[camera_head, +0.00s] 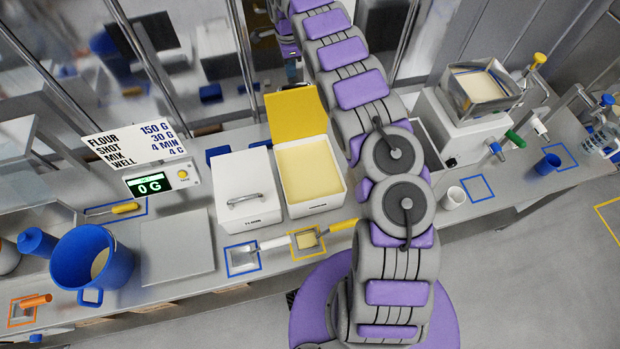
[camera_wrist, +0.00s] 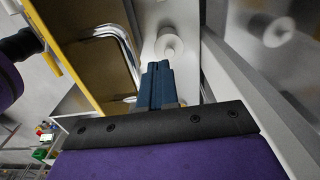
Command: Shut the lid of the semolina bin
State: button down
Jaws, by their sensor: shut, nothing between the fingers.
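The open white bin (camera_head: 345,196) holds pale yellow semolina-like contents; its label is too small to read. Its yellow lid (camera_head: 297,115) stands raised at the back edge of the bin. In the wrist view, my gripper (camera_wrist: 157,80) has its blue fingers together and empty. A yellow-brown panel (camera_wrist: 85,62), seemingly the lid, is left of the fingers, with a bent chrome handle (camera_wrist: 117,38) close by. I cannot tell whether the fingers touch it. In the head view my arm passes just right of the bin and reaches behind it; the fingers cannot be made out there.
A shut white bin (camera_head: 232,179) with a metal handle stands directly left. A scoop with a yellow handle (camera_head: 342,225) lies in front of the bins. A machine with a hopper (camera_head: 480,88) stands right of my arm. A round white knob (camera_wrist: 168,46) is beyond the fingers.

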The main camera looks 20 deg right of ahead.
notch_tip(320, 180, down, 6)
jog(key=b, duration=0.2)
jog(key=shift+f, duration=0.15)
dwell(0.7)
jog(key=shift+s+b, duration=2.7)
jog(key=shift+s, duration=5.8)
notch_tip(320, 180, up, 8)
jog(key=p, duration=0.2)
